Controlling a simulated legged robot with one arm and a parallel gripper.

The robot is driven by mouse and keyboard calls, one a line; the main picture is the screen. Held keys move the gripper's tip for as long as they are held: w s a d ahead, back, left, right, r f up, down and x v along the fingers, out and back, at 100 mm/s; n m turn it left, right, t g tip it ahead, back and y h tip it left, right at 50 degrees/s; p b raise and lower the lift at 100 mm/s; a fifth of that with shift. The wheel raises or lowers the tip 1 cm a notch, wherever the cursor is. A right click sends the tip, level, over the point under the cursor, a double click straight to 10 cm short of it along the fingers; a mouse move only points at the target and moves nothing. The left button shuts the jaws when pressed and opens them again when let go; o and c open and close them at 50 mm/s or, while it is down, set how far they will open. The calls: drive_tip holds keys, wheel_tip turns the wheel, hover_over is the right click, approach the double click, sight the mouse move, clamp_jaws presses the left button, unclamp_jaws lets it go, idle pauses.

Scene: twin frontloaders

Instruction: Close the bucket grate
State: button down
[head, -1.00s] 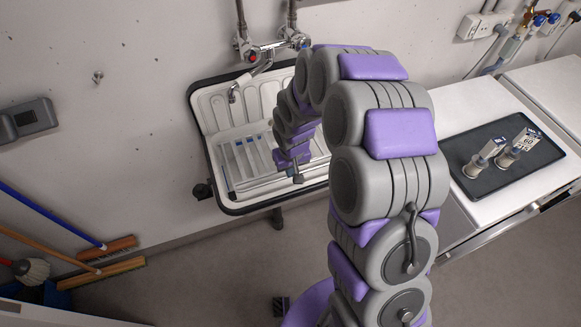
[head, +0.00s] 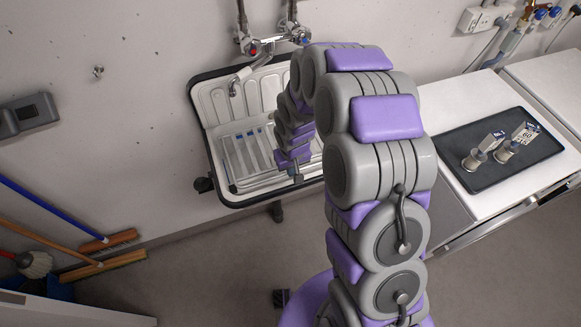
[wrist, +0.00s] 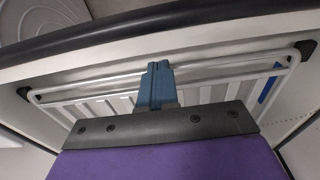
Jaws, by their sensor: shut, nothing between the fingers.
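The bucket grate (head: 250,156) is a white frame with slats and blue marks. It lies low across the white sink basin (head: 212,116) in the head view. In the wrist view the grate's rail (wrist: 215,66) runs across, with black corner pieces at both ends. My gripper (wrist: 160,68) is shut and empty, its blue-grey fingers overlapping the rail in the picture. I cannot tell whether they touch it. In the head view my gripper (head: 293,172) is over the right part of the grate, and my arm hides the basin's right side.
A tap (head: 262,50) sits on the wall above the basin. A white counter with a black tray (head: 500,150) stands at the right. Brooms (head: 107,241) lean at the lower left. The floor in front of the basin is mostly clear.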

wheel_tip(320, 180, up, 12)
drive_tip(key=s+p, duration=0.2)
drive_tip(key=p, duration=0.1)
drive_tip(key=s+d+r+m+g, duration=0.1)
drive_tip(key=s+d+r, duration=0.3)
drive_tip(key=s+r, duration=0.25)
drive_tip(key=s+d+r, duration=0.3)
drive_tip(key=s+r, duration=0.2)
drive_tip(key=s, duration=0.2)
drive_tip(key=s+d+r+m+g, duration=0.1)
drive_tip(key=s+r, duration=0.1)
drive_tip(key=s, duration=0.6)
drive_tip(key=s+d+r+m, duration=0.1)
drive_tip(key=s+r, duration=0.1)
drive_tip(key=s, duration=0.6)
drive_tip(key=shift+s+d+r+g, duration=0.2)
drive_tip(key=shift+d+r+g, duration=0.05)
drive_tip(key=shift+r+g, duration=0.15)
